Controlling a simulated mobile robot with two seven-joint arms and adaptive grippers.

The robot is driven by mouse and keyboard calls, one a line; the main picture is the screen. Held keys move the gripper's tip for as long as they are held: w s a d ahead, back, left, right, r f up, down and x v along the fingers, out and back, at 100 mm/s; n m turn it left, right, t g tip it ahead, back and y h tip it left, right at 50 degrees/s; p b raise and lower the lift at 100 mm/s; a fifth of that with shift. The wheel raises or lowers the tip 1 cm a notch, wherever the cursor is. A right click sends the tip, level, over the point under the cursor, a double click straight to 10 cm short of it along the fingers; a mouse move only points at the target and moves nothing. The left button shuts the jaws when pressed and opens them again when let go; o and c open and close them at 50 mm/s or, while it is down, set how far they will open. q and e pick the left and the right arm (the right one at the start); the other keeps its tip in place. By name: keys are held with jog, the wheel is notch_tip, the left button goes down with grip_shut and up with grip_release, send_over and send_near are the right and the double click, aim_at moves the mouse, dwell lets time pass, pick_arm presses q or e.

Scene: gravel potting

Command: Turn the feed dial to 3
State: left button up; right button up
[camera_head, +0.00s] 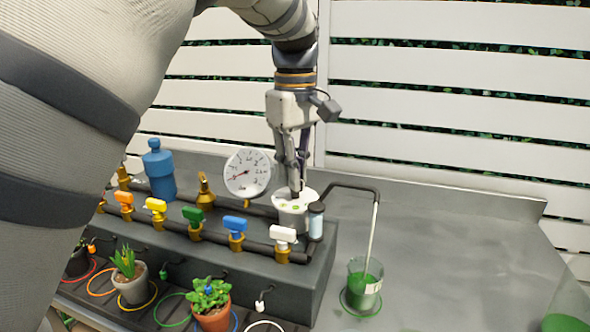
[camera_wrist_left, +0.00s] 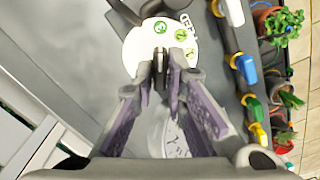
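The feed dial (camera_head: 291,214) is a white round top with green marks, at the right end of the grey bench block. In the left wrist view the white dial face (camera_wrist_left: 134,48) carries green marks and lettering along its edge, with a dark upright knob (camera_wrist_left: 160,70) in its middle. My left gripper (camera_head: 295,188) points down on the dial. In the left wrist view its purple-padded fingers (camera_wrist_left: 160,78) close in on both sides of the knob. The fingers hide part of the face, and I cannot read the dial's setting. My right gripper is in neither view.
A round gauge (camera_head: 247,172) stands just left of the gripper. Coloured valves, including a white one (camera_head: 283,235), line the front pipe. A black tube runs right to a green-filled beaker (camera_head: 362,287). A blue bottle (camera_head: 159,170) stands behind. The tabletop at right is mostly clear.

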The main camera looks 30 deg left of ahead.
pick_arm(q)
jog(key=shift+o, duration=1.3)
notch_tip(320, 180, up, 12)
